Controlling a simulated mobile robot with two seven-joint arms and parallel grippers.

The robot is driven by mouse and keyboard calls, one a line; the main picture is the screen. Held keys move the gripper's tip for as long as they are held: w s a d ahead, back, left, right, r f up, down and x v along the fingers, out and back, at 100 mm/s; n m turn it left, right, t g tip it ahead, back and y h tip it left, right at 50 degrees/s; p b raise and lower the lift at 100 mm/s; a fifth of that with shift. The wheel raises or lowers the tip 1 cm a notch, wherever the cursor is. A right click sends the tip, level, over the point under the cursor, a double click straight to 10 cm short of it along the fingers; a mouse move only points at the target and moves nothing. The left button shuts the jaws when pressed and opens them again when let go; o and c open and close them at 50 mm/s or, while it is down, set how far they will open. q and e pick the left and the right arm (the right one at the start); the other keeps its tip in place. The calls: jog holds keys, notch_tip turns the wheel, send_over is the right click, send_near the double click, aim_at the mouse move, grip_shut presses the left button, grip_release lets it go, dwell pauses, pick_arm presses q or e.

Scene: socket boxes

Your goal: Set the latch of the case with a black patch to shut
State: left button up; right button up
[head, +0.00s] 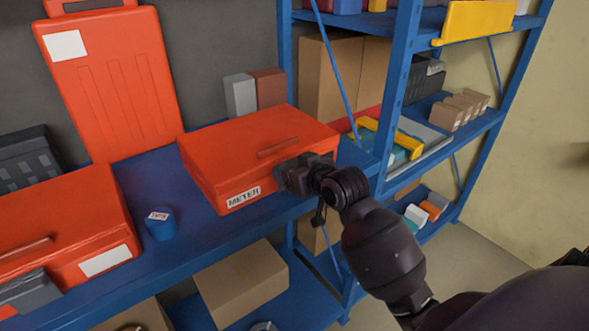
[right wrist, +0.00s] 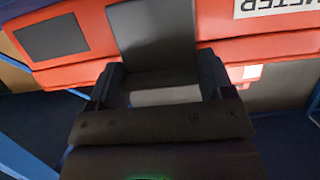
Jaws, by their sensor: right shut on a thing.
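The orange case (head: 255,150) with the METER label (head: 243,197) lies closed on the blue shelf. In the right wrist view its front (right wrist: 75,75) shows a black patch (right wrist: 52,36) beside a dark grey latch (right wrist: 152,35). The patch is hidden in the head view. My right gripper (head: 297,177) is at the right part of the case's front. In the right wrist view the gripper (right wrist: 163,88) has its fingers on both sides of the latch, shut on it. I cannot tell if the latch is fastened. My left gripper is not in view.
A second orange case (head: 70,225) with a grey latch (head: 30,292) lies at the left. A blue cup-like object (head: 160,223) stands between the cases. An upright orange case (head: 110,85) leans behind. A blue shelf post (head: 393,95) rises right of my gripper.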

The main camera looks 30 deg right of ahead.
jog(key=o, duration=0.9)
jog(key=shift+s, duration=0.1)
jog(key=b+v, duration=0.1)
jog(key=v, duration=0.9)
jog(key=shift+s+d+r, duration=0.1)
jog(key=shift+s+r, duration=0.05)
jog(key=shift+s, duration=0.1)
